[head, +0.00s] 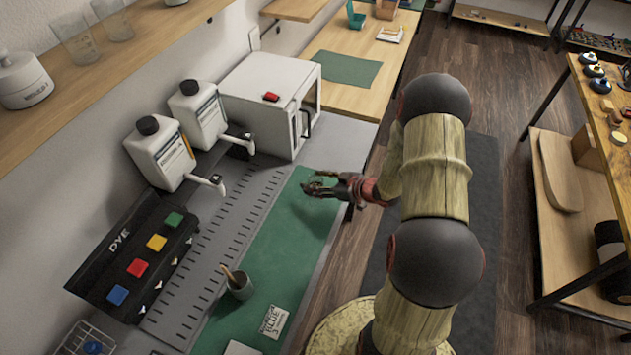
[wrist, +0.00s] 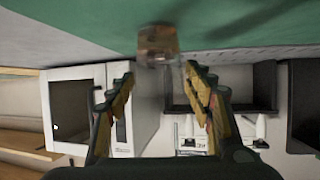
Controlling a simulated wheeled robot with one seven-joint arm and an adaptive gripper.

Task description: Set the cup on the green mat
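My gripper (head: 322,188) is low over the far end of the long green mat (head: 292,232) on the bench. In the wrist view my gripper (wrist: 158,82) has its fingers spread apart with nothing between them. A small see-through brownish cup (wrist: 158,44) shows just beyond the fingertips, roughly centred between them. That view is upside down, and the cup appears to stand on the green surface (wrist: 60,22); the exact contact is unclear. In the head view this cup is hard to make out by the fingers. A grey-green cup with a brush (head: 239,286) stands on the near part of the mat.
A white boxy machine (head: 268,105) and two white dispensers (head: 158,155) stand behind the mat. A dye panel (head: 135,260) is at the left. A card (head: 274,321) lies near the brush cup. Another green mat (head: 346,69) lies on the wooden counter. The mat's middle is clear.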

